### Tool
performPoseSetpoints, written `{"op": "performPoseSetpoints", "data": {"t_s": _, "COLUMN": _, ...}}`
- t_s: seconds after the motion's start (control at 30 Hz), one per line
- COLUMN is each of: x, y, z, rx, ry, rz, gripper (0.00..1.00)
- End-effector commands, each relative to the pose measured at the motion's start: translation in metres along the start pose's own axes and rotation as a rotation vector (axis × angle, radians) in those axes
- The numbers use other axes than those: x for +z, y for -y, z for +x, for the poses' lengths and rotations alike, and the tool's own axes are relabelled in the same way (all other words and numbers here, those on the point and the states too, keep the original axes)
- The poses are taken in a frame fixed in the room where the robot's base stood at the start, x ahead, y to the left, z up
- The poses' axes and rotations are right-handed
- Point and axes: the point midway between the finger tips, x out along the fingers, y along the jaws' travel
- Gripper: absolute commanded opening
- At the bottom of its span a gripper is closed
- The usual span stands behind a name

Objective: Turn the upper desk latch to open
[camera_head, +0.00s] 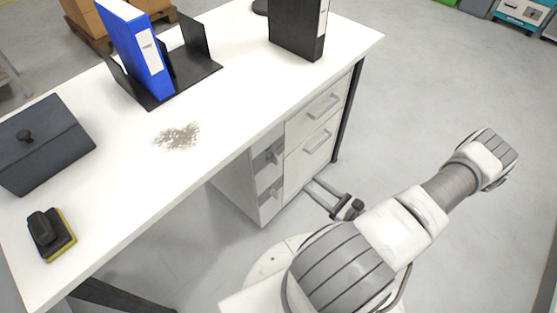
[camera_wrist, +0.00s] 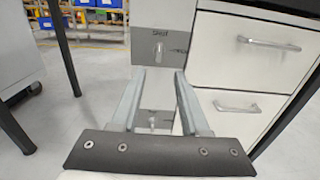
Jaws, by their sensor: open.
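The upper desk latch (camera_wrist: 158,50) is a small pale handle hanging upright on a grey plate with dark lettering, on the desk's cabinet front. It also shows in the head view (camera_head: 273,156). A second, lower latch (camera_wrist: 153,122) shows between my fingers in the wrist view and below the upper one in the head view (camera_head: 273,192). My gripper (camera_wrist: 159,74) is open and empty, its two fingers pointing at the cabinet. In the wrist view the fingertips lie just below the upper latch, not around it. In the head view my gripper (camera_head: 318,190) is low beside the drawers.
Two drawers with bar handles, upper (camera_wrist: 255,43) and lower (camera_wrist: 237,106), are right of the latches. The white desk top (camera_head: 230,100) overhangs them, with a blue binder (camera_head: 137,48) and a brush (camera_head: 50,235) on it. Dark desk legs stand at the sides.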

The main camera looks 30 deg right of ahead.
Motion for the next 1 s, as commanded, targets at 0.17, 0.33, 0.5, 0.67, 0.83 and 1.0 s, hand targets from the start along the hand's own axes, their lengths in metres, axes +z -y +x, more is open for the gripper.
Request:
{"op": "performPoseSetpoints", "data": {"t_s": 0.17, "x": -0.002, "y": -0.001, "z": 0.04, "rx": 0.005, "ry": 0.001, "rz": 0.0, "gripper": 0.45}}
{"op": "performPoseSetpoints", "data": {"t_s": 0.33, "x": -0.002, "y": -0.001, "z": 0.078, "rx": 0.006, "ry": 0.002, "rz": -0.001, "gripper": 0.45}}
{"op": "performPoseSetpoints", "data": {"t_s": 0.5, "x": -0.002, "y": -0.002, "z": 0.112, "rx": 0.006, "ry": 0.001, "rz": -0.001, "gripper": 0.45}}
{"op": "performPoseSetpoints", "data": {"t_s": 0.67, "x": -0.002, "y": -0.001, "z": 0.135, "rx": 0.005, "ry": -0.001, "rz": -0.001, "gripper": 0.45}}
{"op": "performPoseSetpoints", "data": {"t_s": 0.83, "x": 0.0, "y": -0.001, "z": 0.146, "rx": 0.003, "ry": -0.001, "rz": -0.001, "gripper": 0.45}}
{"op": "performPoseSetpoints", "data": {"t_s": 1.0, "x": 0.0, "y": -0.001, "z": 0.148, "rx": 0.003, "ry": -0.001, "rz": -0.001, "gripper": 0.45}}
